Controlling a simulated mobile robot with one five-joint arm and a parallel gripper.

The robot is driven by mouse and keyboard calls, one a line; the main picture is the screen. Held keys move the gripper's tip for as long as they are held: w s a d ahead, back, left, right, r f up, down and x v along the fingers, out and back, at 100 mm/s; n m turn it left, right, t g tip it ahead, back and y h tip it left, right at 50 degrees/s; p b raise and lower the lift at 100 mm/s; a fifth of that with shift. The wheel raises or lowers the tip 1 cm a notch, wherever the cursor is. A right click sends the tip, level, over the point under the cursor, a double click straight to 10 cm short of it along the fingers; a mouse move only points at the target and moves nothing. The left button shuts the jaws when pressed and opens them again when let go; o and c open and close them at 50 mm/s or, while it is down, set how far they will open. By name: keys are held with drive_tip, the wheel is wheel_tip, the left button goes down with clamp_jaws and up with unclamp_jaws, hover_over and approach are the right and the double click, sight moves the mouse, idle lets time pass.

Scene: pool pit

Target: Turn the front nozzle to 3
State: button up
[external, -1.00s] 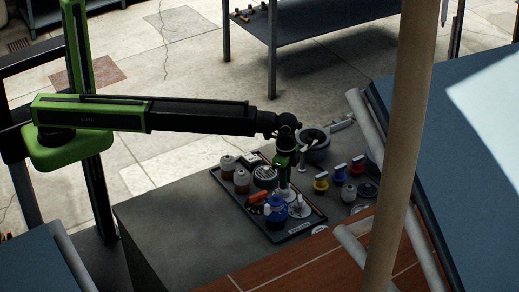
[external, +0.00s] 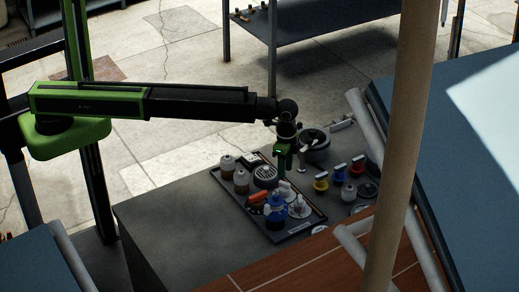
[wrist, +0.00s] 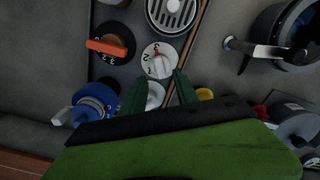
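In the wrist view a white round dial (wrist: 158,61) with dark numerals and a white pointer handle lies just beyond my fingertips; I cannot tell which numeral it is set to. A black dial with an orange handle (wrist: 108,47) and pale numerals is to its left. A blue valve (wrist: 92,105) is at the lower left. Which one is the front nozzle is not clear. My gripper (wrist: 161,84) is open, its two green fingers apart, with a white part (wrist: 155,96) visible between them.
The dark tray (external: 318,217) also holds a round grille (external: 266,175) and tan-capped parts (external: 227,163). A dark pot (external: 316,147) and several coloured valves (external: 340,173) stand right of it. A tan post (external: 400,150) rises in front. The bench left of the tray is clear.

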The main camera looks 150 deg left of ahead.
sight(285, 182)
wheel_tip(285, 182, up, 12)
drive_tip(key=p, duration=1)
